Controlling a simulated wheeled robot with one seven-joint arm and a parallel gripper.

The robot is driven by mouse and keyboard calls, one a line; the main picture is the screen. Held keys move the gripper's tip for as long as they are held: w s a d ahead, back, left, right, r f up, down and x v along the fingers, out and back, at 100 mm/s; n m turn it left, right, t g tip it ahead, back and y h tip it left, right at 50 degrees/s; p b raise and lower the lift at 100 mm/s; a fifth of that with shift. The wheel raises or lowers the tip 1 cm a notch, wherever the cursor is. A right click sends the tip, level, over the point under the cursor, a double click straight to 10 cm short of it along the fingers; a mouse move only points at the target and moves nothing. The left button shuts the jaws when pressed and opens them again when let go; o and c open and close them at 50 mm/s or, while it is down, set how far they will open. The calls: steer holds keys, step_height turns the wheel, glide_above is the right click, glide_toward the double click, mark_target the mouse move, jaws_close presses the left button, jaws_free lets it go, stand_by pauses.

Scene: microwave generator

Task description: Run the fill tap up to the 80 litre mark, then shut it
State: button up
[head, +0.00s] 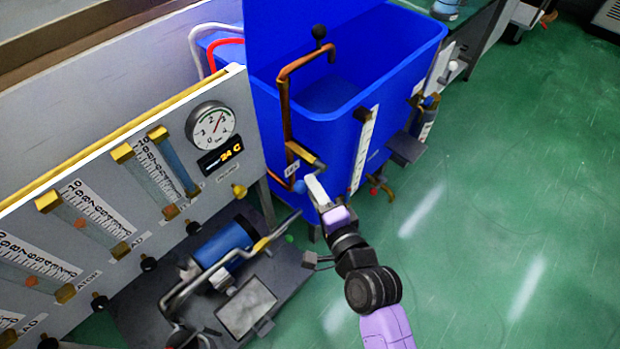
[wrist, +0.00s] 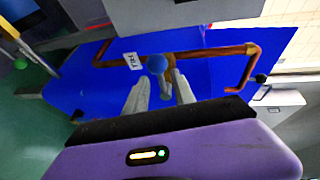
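The blue tank (head: 300,110) stands at the back, its level scale (head: 364,150) a white strip on the front; the marks are too small to read. A copper fill pipe (head: 284,100) rises from the tap and bends over the rim. The tap's blue knob (head: 299,186) sits beside the FILL label (head: 291,169). My gripper (head: 311,184) is at the knob. In the wrist view, my gripper (wrist: 160,85) has its fingers apart, with the blue knob (wrist: 156,64) at the tips; contact is unclear. No water stream is clear from the spout.
A panel (head: 130,180) with flow tubes and a round dial (head: 212,125) stands left of the tank. A blue pump (head: 222,243) with pipes sits on a dark base below it. A drain valve (head: 380,186) is low at the tank's right. Green floor at right is clear.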

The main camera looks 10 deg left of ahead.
steer(key=shift+x, duration=1.9)
steer(key=shift+a, duration=0.1)
jaws_close()
steer(key=shift+s, duration=0.1)
